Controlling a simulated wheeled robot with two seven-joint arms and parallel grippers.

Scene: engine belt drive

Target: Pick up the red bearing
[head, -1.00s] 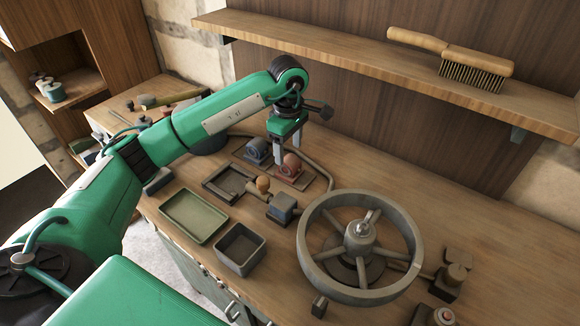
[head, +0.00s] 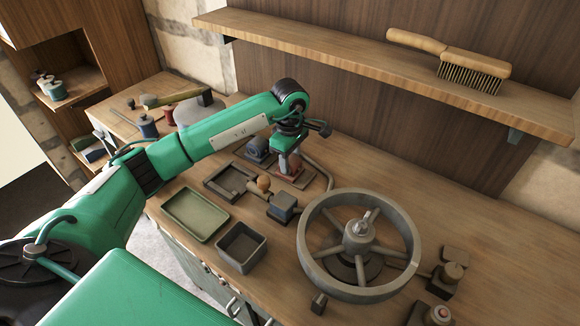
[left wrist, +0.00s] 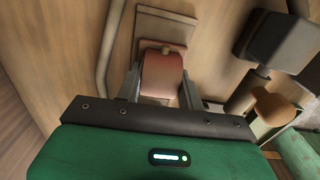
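The red bearing (left wrist: 162,76) sits on a small base plate on the bench. In the head view it is mostly hidden behind my left gripper (head: 288,168), with only a bit of red showing. My left gripper points down over it. In the left wrist view the two fingers stand on either side of the bearing, with the bearing between them. The fingers look apart, with a narrow gap at the sides, and I see no clear grip. My right gripper is not in view.
A blue bearing (head: 257,148) stands just left of the red one. A blue-grey block (head: 283,206), a large spoked wheel (head: 312,232), a green tray (head: 222,215) and a dark bin (head: 262,240) are nearer. A shelf (head: 340,46) with a brush (head: 470,70) runs above.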

